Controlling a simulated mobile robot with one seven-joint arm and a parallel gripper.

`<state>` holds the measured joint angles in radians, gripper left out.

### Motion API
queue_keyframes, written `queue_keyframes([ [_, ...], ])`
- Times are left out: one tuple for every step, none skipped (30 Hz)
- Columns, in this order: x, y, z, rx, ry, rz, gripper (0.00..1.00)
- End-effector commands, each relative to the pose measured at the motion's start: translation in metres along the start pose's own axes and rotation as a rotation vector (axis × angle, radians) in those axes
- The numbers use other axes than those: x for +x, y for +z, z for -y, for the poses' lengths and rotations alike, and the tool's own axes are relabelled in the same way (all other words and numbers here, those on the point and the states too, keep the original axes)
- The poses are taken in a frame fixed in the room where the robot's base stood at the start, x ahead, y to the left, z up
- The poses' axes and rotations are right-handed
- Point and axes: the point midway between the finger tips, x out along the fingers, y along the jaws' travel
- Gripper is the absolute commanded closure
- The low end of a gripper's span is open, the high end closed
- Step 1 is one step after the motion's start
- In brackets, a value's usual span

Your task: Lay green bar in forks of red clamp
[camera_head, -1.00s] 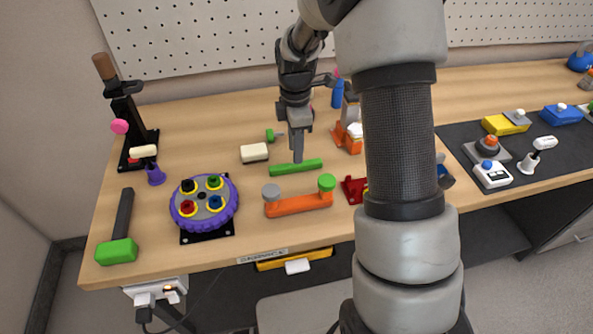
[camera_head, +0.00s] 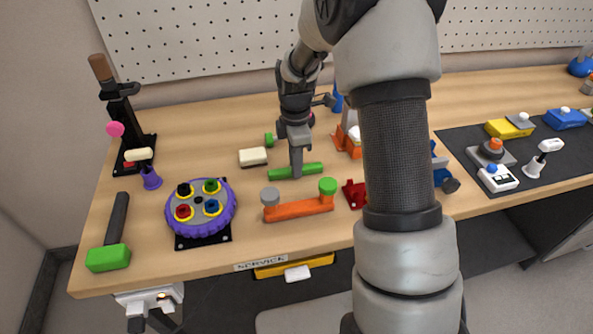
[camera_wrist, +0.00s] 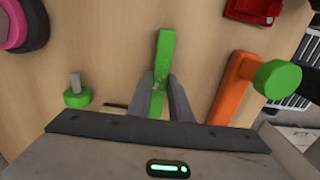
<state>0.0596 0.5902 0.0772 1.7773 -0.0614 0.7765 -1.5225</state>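The green bar (camera_head: 312,168) lies flat on the bench, behind the orange bar. My gripper (camera_head: 296,172) points down at the bar's middle, with its fingertips low at the bar. In the wrist view, the green bar (camera_wrist: 165,48) runs away between the two fingers of my gripper (camera_wrist: 165,82). I cannot tell whether both fingers press on it. The red clamp (camera_head: 354,194) stands to the right of the orange bar's end, partly hidden by my arm. A red piece, likely the clamp, shows at the top of the wrist view (camera_wrist: 250,10); its forks are not clear.
The orange bar (camera_head: 298,209) with grey and green ends lies just in front. A cream block (camera_head: 253,156) and small green piece (camera_head: 269,139) lie behind left. A purple wheel (camera_head: 227,213) and green-headed hammer (camera_head: 108,257) are left. An orange stand (camera_head: 345,137) is behind right.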

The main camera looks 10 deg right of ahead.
Motion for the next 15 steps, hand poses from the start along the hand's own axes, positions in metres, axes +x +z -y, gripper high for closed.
queue_keyframes([
  [-0.0002,0.0000,-0.0001,0.000,0.000,0.000,1.00],
  [-0.0002,0.0000,-0.0001,0.000,0.000,0.000,1.00],
  [-0.0004,0.0000,-0.0002,0.000,0.001,0.000,1.00],
  [-0.0004,0.0000,-0.0002,0.000,0.001,0.000,1.00],
  [-0.0004,-0.0001,-0.0002,0.000,0.001,0.000,1.00],
  [-0.0004,0.0000,-0.0002,0.000,0.001,0.000,1.00],
  [-0.0005,-0.0001,-0.0002,0.000,0.001,0.000,1.00],
  [-0.0008,0.0000,-0.0002,0.000,0.001,0.000,1.00],
  [-0.0013,0.0000,-0.0003,0.000,0.001,0.000,1.00],
  [-0.0019,-0.0001,-0.0003,0.000,0.001,0.000,1.00],
  [-0.0025,0.0000,-0.0003,0.000,0.001,0.000,1.00],
  [-0.0036,0.0000,-0.0003,0.000,0.001,0.000,1.00],
  [-0.0045,0.0000,-0.0003,0.000,0.001,0.000,1.00],
  [-0.0055,0.0000,-0.0003,0.000,0.001,0.000,1.00],
  [-0.0068,0.0000,-0.0004,0.000,0.001,0.000,1.00],
])
